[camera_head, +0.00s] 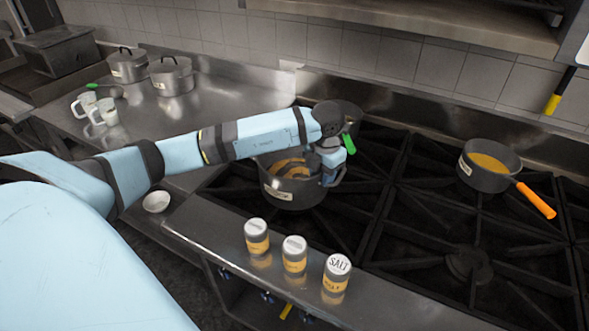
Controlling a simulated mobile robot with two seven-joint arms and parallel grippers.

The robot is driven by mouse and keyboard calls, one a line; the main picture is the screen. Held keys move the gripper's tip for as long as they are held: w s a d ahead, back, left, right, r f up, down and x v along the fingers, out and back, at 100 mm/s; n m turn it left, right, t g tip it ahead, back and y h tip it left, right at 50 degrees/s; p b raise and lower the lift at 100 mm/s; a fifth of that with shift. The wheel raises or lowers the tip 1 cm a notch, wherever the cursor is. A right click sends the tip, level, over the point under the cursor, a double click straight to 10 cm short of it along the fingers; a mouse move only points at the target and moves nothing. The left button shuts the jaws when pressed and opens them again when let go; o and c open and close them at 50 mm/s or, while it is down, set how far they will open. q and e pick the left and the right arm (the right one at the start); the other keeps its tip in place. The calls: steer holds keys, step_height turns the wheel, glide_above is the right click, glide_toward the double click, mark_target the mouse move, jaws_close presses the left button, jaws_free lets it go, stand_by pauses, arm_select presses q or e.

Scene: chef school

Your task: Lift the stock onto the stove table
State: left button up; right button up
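A dark grey stock pot (287,193) with a pale label and brown contents stands upright on the stove grates (370,215), at the middle of the head view. My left arm reaches in from the left over the pot and hides part of its opening and back rim. My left gripper (334,179) points down at the pot's right side, by the rim and side handle. The fingers are small and dark here, so I cannot tell whether they are closed on the handle. My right gripper is not in view.
A saucepan (477,181) with an orange handle sits on the right grates. Several shakers, including salt (336,275), line the front ledge. Another pot, partly hidden, stands behind my wrist. Lidded pots (171,78), mugs (104,111) and a small bowl (156,202) are on the left.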

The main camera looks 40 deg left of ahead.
arm_select(q)
jaws_close()
steer(key=shift+r, duration=0.15)
stand_by(1.2)
